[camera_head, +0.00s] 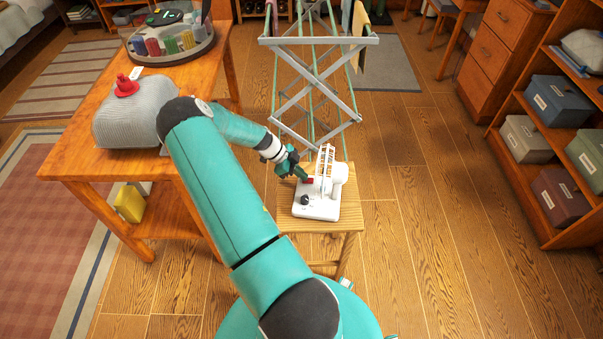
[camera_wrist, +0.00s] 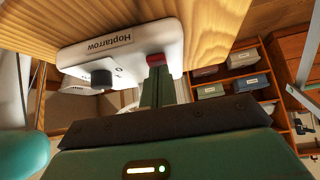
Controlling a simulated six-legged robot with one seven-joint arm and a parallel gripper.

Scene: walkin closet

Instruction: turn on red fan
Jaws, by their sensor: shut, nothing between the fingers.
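A small white fan (camera_head: 318,208) stands on a wooden stool (camera_head: 350,219); its body looks white, not red. Its base shows upside down in the wrist view (camera_wrist: 125,42), with a "Hoptarrow" label, a dark round knob (camera_wrist: 101,77) and a red switch (camera_wrist: 155,59). The red part also shows in the head view (camera_head: 310,180). My gripper (camera_head: 304,177) is shut and empty at the left side of the fan. In the wrist view its fingertips (camera_wrist: 157,73) are right at the red switch, seemingly touching it; exact contact is hard to tell.
A wooden table (camera_head: 75,172) with a ribbed grey cover (camera_head: 130,112) and a round tray stands left. A folding drying rack (camera_head: 316,90) is just behind the stool. Shelves with boxes (camera_head: 558,100) stand right. The floor (camera_head: 430,240) right of the stool is clear.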

